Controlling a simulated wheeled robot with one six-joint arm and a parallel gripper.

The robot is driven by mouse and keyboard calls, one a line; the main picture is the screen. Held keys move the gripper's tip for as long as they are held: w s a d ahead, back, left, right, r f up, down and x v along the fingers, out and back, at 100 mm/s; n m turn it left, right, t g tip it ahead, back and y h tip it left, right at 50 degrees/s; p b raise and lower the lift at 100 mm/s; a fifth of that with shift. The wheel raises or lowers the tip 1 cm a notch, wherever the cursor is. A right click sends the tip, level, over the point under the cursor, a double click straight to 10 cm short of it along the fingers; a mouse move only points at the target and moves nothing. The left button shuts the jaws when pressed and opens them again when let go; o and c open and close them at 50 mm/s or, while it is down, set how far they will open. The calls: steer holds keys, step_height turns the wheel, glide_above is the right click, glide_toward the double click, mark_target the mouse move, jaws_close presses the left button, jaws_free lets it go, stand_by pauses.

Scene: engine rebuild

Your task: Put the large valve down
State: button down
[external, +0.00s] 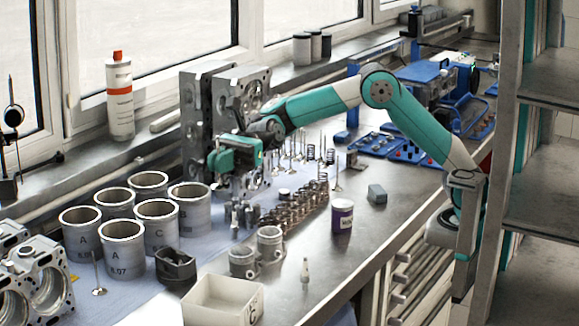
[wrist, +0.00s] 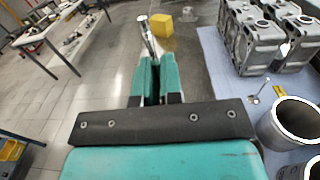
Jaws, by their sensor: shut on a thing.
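My gripper (external: 222,160) is teal and hangs above the bench, behind and above the grey cylinder liners. In the wrist view its two teal fingers (wrist: 158,72) are closed together on a shiny metal valve (wrist: 149,38), whose stem sticks out beyond the fingertips, tilted. In the external view I cannot clearly make out the held valve against the gripper. Another valve (external: 98,275) stands on its head on the bench, stem up, in front of the liners; it also shows in the wrist view (wrist: 260,93).
Several liners (external: 124,250) stand close together on the blue mat. Engine blocks (external: 35,283) lie at the front left. A white bin (external: 222,302), a black part (external: 176,268) and pistons (external: 270,245) stand nearer the front. Several small valves and springs (external: 322,155) stand behind.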

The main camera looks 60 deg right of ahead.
steer(key=shift+g, duration=0.3)
steer(key=shift+s+a+f, duration=0.25)
steer(key=shift+s+f, duration=0.05)
steer(key=shift+f, duration=3)
steer(key=shift+s+a+f, duration=0.2)
steer(key=shift+s+f, duration=0.1)
steer(key=shift+f, duration=3)
steer(key=shift+s+a+f, duration=0.25)
steer(key=shift+s+f, duration=0.05)
steer(key=shift+f, duration=3)
steer(key=shift+f, duration=0.2)
steer(key=c, duration=1.3)
jaws_free()
steer(key=shift+r, duration=0.1)
